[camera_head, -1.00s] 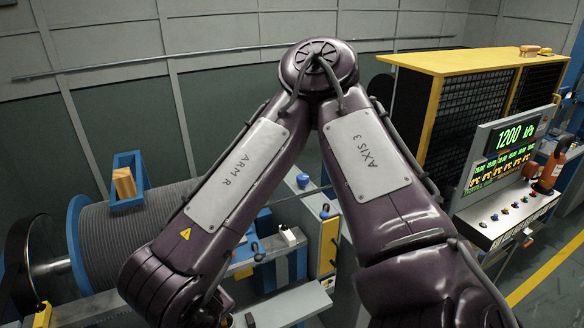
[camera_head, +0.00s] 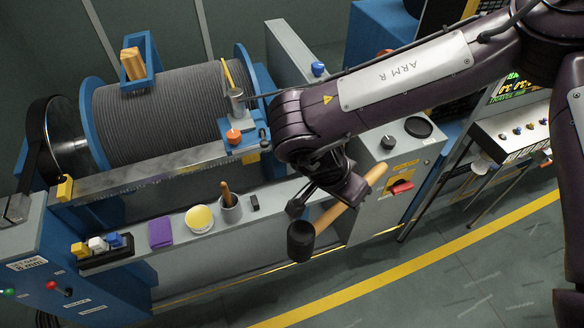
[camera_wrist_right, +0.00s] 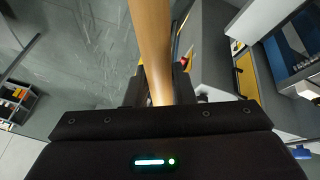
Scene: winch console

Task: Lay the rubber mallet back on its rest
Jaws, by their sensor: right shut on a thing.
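The rubber mallet has a black head (camera_head: 301,242) and a light wooden handle (camera_head: 372,182). In the head view it hangs tilted in front of the console, head at lower left, handle rising to the right. My right gripper (camera_head: 338,202) is shut on the handle, partly hidden by my wrist. In the right wrist view the handle (camera_wrist_right: 152,45) runs up from between the dark jaws (camera_wrist_right: 156,92); the head is out of that view. I cannot tell which part is the mallet's rest. My left gripper is not in view.
The grey console ledge (camera_head: 270,212) holds a purple cloth (camera_head: 161,233), a yellow-topped tin (camera_head: 199,218) and a cup (camera_head: 230,208) with a wooden-handled tool. Behind is the cable drum (camera_head: 160,110). A grey box with a red switch (camera_head: 401,187) stands right. Floor in front is clear.

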